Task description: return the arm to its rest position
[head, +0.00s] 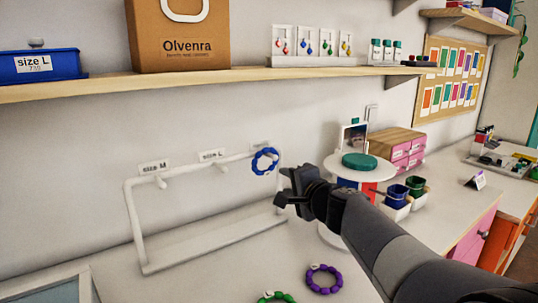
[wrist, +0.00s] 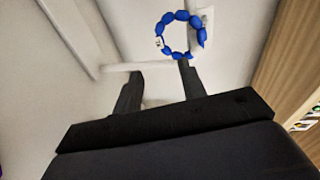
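My gripper (head: 284,186) is in the air in front of the right end of a white rack (head: 128,215). In the wrist view its two fingers stand apart with nothing between them, so my gripper (wrist: 158,72) is open and empty. A blue bead bracelet (head: 255,163) hangs at the rack's right end, up and left of my gripper and apart from it in the head view. The bracelet also shows in the wrist view (wrist: 201,36), beyond the fingertips, with a small white tag on it. My arm reaches in from the lower right.
A purple bracelet (head: 311,283) and a green bracelet (head: 288,297) lie on the table below. A round white stand (head: 378,173) with a teal disc is close behind my arm, with blue and green cups (head: 396,196) beside it. A wooden shelf (head: 230,75) runs above.

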